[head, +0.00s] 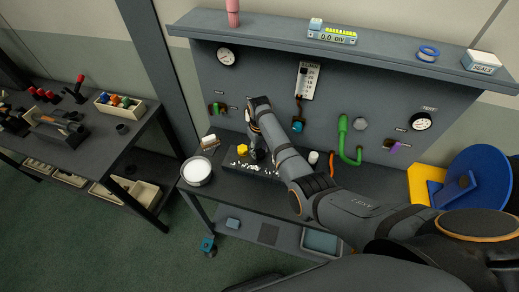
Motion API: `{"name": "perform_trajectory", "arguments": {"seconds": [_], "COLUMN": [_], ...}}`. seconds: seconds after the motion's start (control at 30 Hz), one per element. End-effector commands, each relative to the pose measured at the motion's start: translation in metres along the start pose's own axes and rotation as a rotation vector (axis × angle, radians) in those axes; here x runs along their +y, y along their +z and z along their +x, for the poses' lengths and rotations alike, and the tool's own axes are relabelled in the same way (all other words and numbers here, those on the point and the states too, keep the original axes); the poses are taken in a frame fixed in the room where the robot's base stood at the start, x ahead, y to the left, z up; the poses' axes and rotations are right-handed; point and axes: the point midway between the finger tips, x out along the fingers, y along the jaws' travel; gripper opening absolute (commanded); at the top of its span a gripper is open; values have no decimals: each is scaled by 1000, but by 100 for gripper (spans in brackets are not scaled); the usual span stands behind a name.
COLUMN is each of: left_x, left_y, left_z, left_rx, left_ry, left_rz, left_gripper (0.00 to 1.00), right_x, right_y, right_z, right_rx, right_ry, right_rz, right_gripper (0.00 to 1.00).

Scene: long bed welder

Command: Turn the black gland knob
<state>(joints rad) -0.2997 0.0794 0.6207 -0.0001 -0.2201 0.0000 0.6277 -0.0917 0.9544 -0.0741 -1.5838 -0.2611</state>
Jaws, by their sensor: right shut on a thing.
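My right arm reaches in from the lower right and bends down over the workbench. My right gripper (257,152) points down at the dark block (232,164) on the bench, just right of a yellow hex part (242,149). It is shut on a small dark thing, which I take to be the black gland knob; the fingers and arm mostly hide it. I cannot tell how far the knob is turned. Small white pieces lie on the block around the gripper. My left gripper is not in view.
A round pan with white contents (197,171) stands left of the block. Behind are a panel with gauges (226,57), a hanging teal padlock (297,126) and a green pipe (343,135). A blue disc (478,178) stands at the right. A side table (85,150) is at left.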

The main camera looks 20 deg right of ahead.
Motion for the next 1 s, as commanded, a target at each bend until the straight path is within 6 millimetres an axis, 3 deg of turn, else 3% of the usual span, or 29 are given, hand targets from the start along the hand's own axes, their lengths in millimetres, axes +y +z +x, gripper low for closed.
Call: {"name": "perform_trajectory", "arguments": {"seconds": [0.27,0.6,1.0], "left_x": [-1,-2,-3], "left_y": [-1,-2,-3], "left_z": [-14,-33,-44], "left_rx": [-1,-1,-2], "left_ry": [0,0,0], "left_rz": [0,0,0], "left_gripper": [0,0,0], "right_x": [0,1,2], "right_y": [0,0,0], "right_z": [-4,-3,-2], "right_rx": [-2,-2,1], "right_ry": [0,0,1], "right_rz": [137,435,719], "right_gripper": [6,6,6]}}
